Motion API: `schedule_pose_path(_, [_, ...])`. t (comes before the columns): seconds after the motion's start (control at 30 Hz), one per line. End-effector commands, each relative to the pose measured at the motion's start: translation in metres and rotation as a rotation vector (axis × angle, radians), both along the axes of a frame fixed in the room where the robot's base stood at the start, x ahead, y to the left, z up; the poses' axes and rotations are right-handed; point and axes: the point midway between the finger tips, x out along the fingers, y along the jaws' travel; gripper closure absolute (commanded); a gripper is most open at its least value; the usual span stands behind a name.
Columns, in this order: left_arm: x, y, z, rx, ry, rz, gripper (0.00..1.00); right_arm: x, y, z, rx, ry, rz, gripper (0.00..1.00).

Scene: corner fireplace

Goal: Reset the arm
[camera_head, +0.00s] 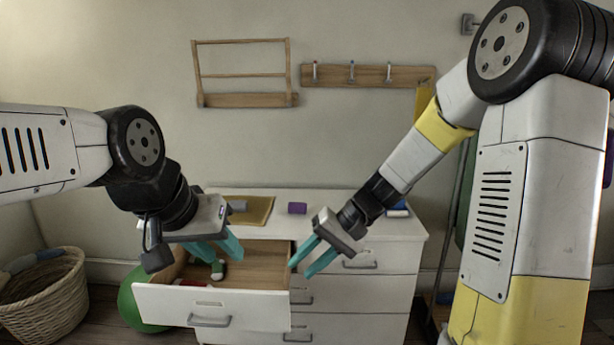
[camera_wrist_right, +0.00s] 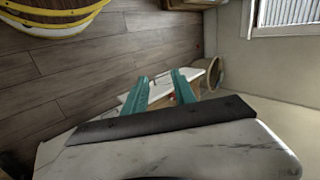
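My left gripper (camera_head: 221,249) has teal fingers and hangs over the open top-left drawer (camera_head: 212,306) of the white dresser in the head view. Its fingers look apart, with nothing seen between them. My right gripper (camera_head: 301,262) points down and left in front of the dresser, near the drawer's right side. Its two teal fingers are spread with nothing between them; they also show apart in the right wrist view (camera_wrist_right: 160,92). The drawer holds a small green and white item (camera_head: 218,269) and a red item (camera_head: 190,283).
The dresser top (camera_head: 345,224) bears a purple object (camera_head: 297,208) and a tan board (camera_head: 247,210). A wicker basket (camera_head: 45,300) stands at the left, beside a green round object (camera_head: 140,308). A rack (camera_head: 243,99) and hook rail (camera_head: 368,76) hang on the wall.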

Motion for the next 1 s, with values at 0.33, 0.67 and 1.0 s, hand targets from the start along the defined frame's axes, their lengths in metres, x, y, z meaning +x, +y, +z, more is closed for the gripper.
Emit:
schedule_pose_path(0.33, [0.000, 0.000, 0.000, 0.000, 0.000, 0.000, 0.64, -0.069, -0.072, 0.080, -0.300, -0.264, -0.042, 0.68])
schedule_pose_path(0.67, [0.000, 0.000, 0.000, 0.000, 0.000, 0.000, 0.64, -0.121, -0.132, 0.120, -0.482, -0.494, -0.169, 0.68])
schedule_pose_path(1.0, [0.000, 0.000, 0.000, 0.000, 0.000, 0.000, 0.64, -0.130, -0.144, 0.126, -0.516, -0.544, -0.205, 0.68])
